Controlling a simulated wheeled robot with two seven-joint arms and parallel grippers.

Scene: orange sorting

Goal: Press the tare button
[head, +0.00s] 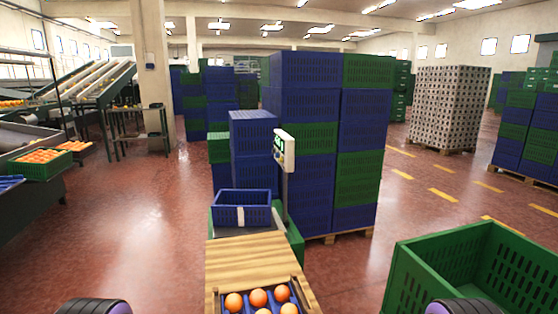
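A scale's white display head (285,150) stands on a thin grey post in the centre of the head view. Its face is turned to the left and shows a greenish screen. Buttons on it, including the tare button, are too small to tell apart. A blue crate (229,214) with a white label sits at the post's foot, seemingly on the scale. Neither of my grippers is in view; only rounded purple and dark parts of my arms show at the bottom left and bottom right edges, well apart from the scale.
A wooden table (250,252) stands in front of the scale, with oranges (258,298) in a blue tray at its near end. A large green crate (470,270) is at the right. Tall stacks of blue and green crates (313,120) rise behind the scale. Red floor is open left.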

